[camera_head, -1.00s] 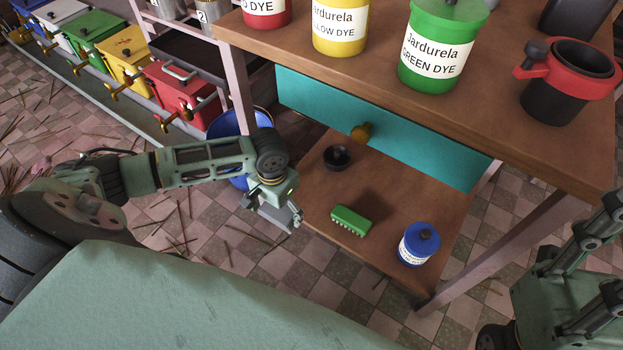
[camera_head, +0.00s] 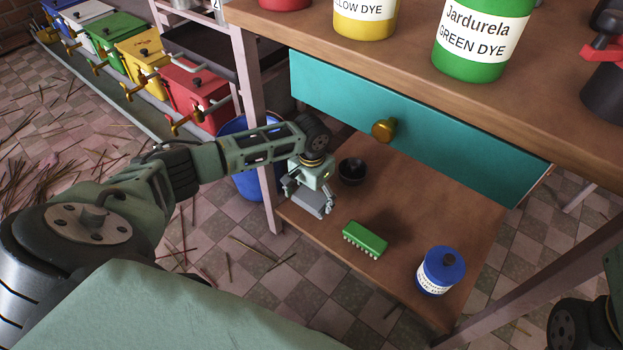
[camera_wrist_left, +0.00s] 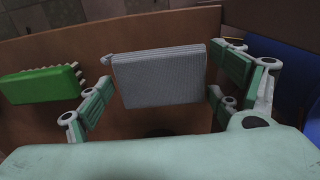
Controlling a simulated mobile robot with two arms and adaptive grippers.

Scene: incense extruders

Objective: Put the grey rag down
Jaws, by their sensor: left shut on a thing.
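The grey rag (camera_head: 313,203) is a flat grey block-like piece held in my left gripper (camera_head: 309,196), over the left part of the table's lower wooden shelf (camera_head: 400,215). In the left wrist view the rag (camera_wrist_left: 160,77) sits between the two green fingers of the left gripper (camera_wrist_left: 163,88), which is shut on it. The rag is low and close to the shelf; I cannot tell whether it touches it. My right gripper is out of view; only a piece of my right arm shows at the lower right edge.
A green brush (camera_head: 365,240) lies on the shelf right of the rag, with a black bowl (camera_head: 352,170) behind. A blue jar (camera_head: 441,270) stands further right. A teal drawer (camera_head: 420,135) hangs above. A blue bucket (camera_head: 247,178) stands left of the shelf.

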